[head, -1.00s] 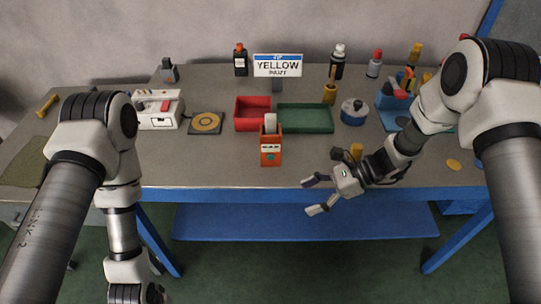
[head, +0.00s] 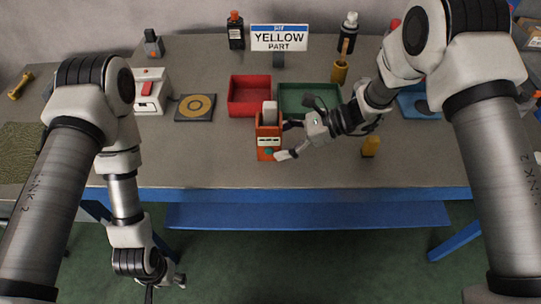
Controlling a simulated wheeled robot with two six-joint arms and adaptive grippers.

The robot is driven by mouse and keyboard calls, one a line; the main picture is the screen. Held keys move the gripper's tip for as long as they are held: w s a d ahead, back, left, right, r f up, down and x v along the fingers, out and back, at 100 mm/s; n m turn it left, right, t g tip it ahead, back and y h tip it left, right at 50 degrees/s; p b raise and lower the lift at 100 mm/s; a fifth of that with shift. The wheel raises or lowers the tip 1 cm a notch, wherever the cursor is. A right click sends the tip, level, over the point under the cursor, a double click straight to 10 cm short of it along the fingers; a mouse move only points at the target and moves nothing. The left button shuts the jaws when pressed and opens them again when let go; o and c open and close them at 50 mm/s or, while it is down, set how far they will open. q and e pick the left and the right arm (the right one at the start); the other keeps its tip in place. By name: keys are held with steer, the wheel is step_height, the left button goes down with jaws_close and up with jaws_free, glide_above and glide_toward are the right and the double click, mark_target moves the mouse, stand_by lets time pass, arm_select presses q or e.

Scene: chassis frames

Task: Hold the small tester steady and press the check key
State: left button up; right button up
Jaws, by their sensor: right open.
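The small tester (head: 268,134) is an orange upright box with a pale rounded top, standing near the middle of the table. Its front has a white label and a small teal spot low down; I cannot tell for sure which part is the check key. My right gripper (head: 283,140) is open at the tester's right side. One finger is at the far right edge and the other is near the front right edge; contact is unclear. My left gripper (head: 165,279) hangs low in front of the table, far from the tester, its fingers mostly hidden.
A red bin (head: 249,108) and a green tray (head: 296,112) stand right behind the tester. A white device with a red switch (head: 149,92) and a dark pad (head: 195,108) are at left. The front table strip is clear.

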steer(key=shift+s+a+f, duration=0.1)
steer(key=shift+a+f, duration=0.2)
steer(key=shift+a, duration=0.2)
steer(key=shift+s+a+r, duration=0.1)
steer(key=shift+s+a, duration=0.2)
steer(key=shift+a, duration=0.1)
steer(key=shift+w, duration=0.2)
steer(key=shift+c, duration=1.4)
arm_select(q)
steer(key=shift+s+f, duration=0.15)
steer(key=shift+s, duration=0.05)
arm_select(e)
steer(key=c, duration=0.4)
steer(key=shift+c, duration=0.2)
arm_select(q)
jaws_close()
